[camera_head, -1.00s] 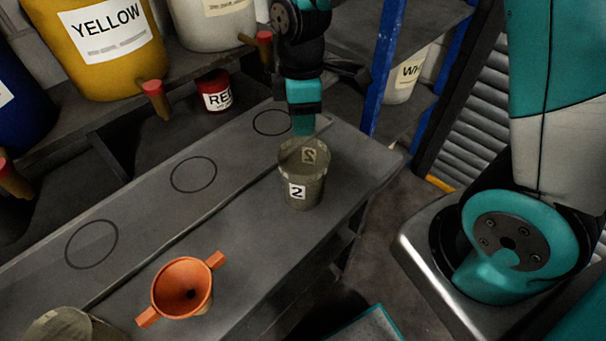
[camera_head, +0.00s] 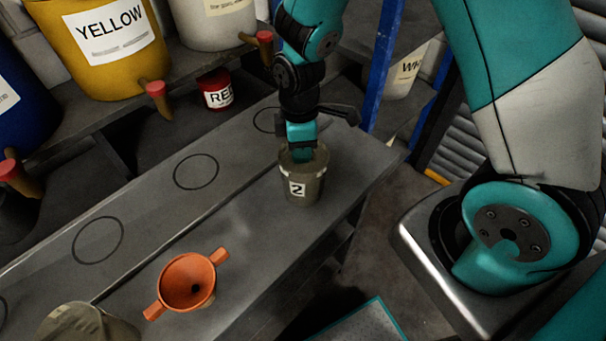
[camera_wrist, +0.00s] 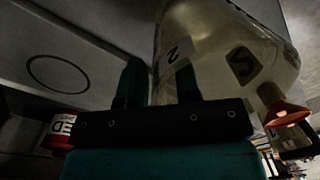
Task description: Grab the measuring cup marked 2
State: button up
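The measuring cup marked 2 (camera_head: 303,188) is a grey-brown cup standing upright near the right end of the bench. Its white label faces the head camera. My gripper (camera_head: 304,152) points down at the cup's rim, with its fingertips partly hidden there. In the wrist view, my gripper (camera_wrist: 159,85) has its two fingers apart. The cup (camera_wrist: 215,35) fills the right side, and its wall edge lies between the fingers. One finger is outside the cup and the other overlaps it. I see no finger closed on the wall.
An orange funnel (camera_head: 188,281) and another cup (camera_head: 85,326) stand on the bench to the left. Black circles mark the bench (camera_head: 245,235). A red can (camera_head: 217,91) and a yellow bucket (camera_head: 108,45) are behind. A blue shelf post (camera_head: 377,75) rises behind the cup.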

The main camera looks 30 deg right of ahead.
grip_shut()
jog(key=shift+r, duration=0.1)
